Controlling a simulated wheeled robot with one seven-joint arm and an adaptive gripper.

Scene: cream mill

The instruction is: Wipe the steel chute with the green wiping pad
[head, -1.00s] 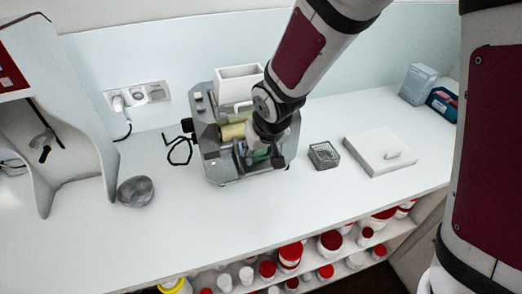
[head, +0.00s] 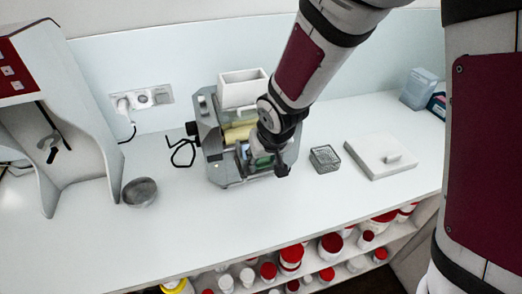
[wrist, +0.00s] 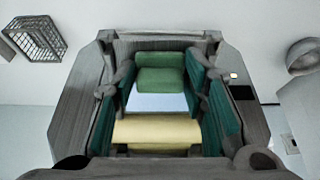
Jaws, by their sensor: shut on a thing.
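My gripper (head: 265,163) is shut on the green wiping pad (wrist: 160,78), which sits between its teal-lined fingers in the wrist view. In the head view only a small patch of the pad (head: 263,161) shows beneath my gripper. The steel chute (wrist: 157,103) is the pale, bluish smooth surface between the pad and the yellow roller in the wrist view. The pad is over or on the chute's far end in that view; I cannot tell whether they touch. In the head view my wrist hides most of the chute.
The grey mill (head: 218,170) has a pale yellow roller (head: 238,133) and a white hopper (head: 242,90). A wire basket (head: 325,158) and a white lidded block (head: 380,155) stand to the right. A metal bowl (head: 140,192) is at left. The front counter is clear.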

